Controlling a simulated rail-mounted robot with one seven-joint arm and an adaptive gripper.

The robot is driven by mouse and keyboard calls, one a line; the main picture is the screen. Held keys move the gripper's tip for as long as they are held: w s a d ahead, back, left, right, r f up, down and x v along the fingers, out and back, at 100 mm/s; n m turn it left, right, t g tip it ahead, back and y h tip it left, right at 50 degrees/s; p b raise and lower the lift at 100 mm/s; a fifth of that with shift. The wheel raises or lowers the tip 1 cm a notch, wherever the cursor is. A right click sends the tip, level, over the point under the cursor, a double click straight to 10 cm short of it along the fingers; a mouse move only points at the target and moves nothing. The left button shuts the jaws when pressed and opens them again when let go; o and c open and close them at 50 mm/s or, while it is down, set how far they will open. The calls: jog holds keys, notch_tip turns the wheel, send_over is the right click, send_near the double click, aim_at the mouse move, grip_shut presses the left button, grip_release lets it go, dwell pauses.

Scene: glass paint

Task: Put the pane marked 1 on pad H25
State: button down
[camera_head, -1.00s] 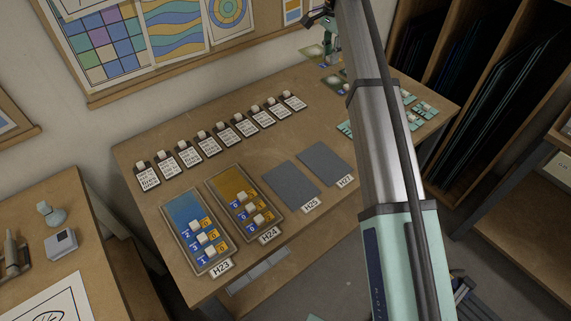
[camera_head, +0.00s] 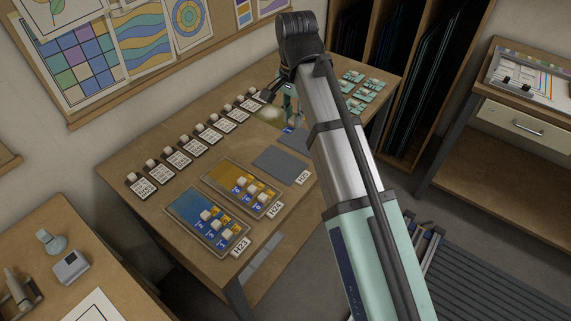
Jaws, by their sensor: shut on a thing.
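My arm hides part of the table on the right.
The blue pane on H23 (camera_head: 188,203) and the amber pane on H24 (camera_head: 222,172) carry blocks and tags. Another grey pad (camera_head: 294,141) lies behind H25, partly hidden. Several white-topped cards (camera_head: 180,158) line the back. Small green pieces (camera_head: 362,91) stand far right.

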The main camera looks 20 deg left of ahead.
aim_at(292, 171)
notch_tip(292, 171, down, 18)
jog(key=p, duration=0.3)
jog(key=shift+r, duration=0.1)
dwell(0.4)
jog(key=c, duration=1)
grip_release()
notch_tip(292, 171, up, 12)
jog(key=shift+b, duration=1)
